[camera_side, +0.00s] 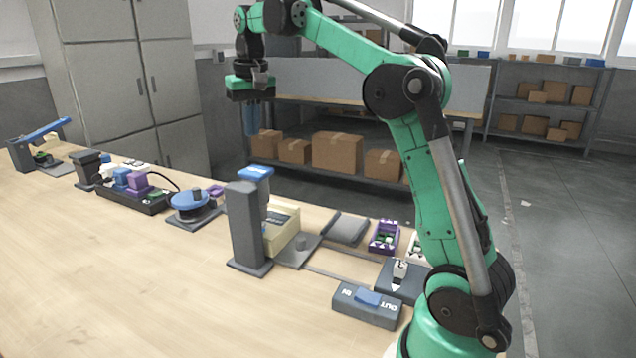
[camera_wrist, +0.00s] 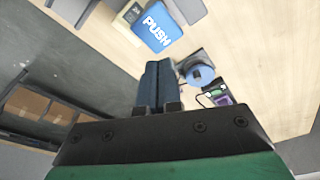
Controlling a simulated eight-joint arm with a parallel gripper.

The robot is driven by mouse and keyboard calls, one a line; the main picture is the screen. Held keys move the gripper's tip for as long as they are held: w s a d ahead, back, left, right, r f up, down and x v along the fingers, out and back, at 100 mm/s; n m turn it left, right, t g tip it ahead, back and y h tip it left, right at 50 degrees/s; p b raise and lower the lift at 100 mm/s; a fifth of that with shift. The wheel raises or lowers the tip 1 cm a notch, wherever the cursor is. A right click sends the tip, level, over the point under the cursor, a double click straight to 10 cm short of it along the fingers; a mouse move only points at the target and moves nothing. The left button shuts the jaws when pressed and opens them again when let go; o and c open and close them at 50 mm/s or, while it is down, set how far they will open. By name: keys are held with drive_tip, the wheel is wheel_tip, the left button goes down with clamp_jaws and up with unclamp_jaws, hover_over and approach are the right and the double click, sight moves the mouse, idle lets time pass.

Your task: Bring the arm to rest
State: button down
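My gripper (camera_side: 251,132) hangs pointing down, high above the table's back edge, in the upper left of the side view. Its two blue fingers lie side by side with no visible gap, and nothing shows between them. In the wrist view the fingers (camera_wrist: 159,66) also look closed together. My green arm is raised and bent over from its base at the right. The gripper is apart from everything on the table.
A grey column with a blue PUSH pad (camera_side: 256,172) stands on the table (camera_side: 120,270), below the gripper. Near it are a round blue-topped device (camera_side: 188,200), a black tray with coloured blocks (camera_side: 130,199), a purple bin (camera_side: 384,238) and an IN/OUT switch box (camera_side: 366,306). The table's front left is clear.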

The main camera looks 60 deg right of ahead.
drive_tip(key=shift+a, duration=0.1)
drive_tip(key=shift+s+a, duration=0.1)
drive_tip(key=shift+a, duration=0.2)
drive_tip(key=s+a+f+n+t, duration=0.5)
drive_tip(key=s+a+f, duration=0.6)
drive_tip(key=a, duration=0.4)
drive_tip(key=shift+s+a+f+n+t+y, duration=0.25)
drive_tip(key=shift+f+n+y, duration=0.2)
drive_tip(key=shift+f, duration=0.25)
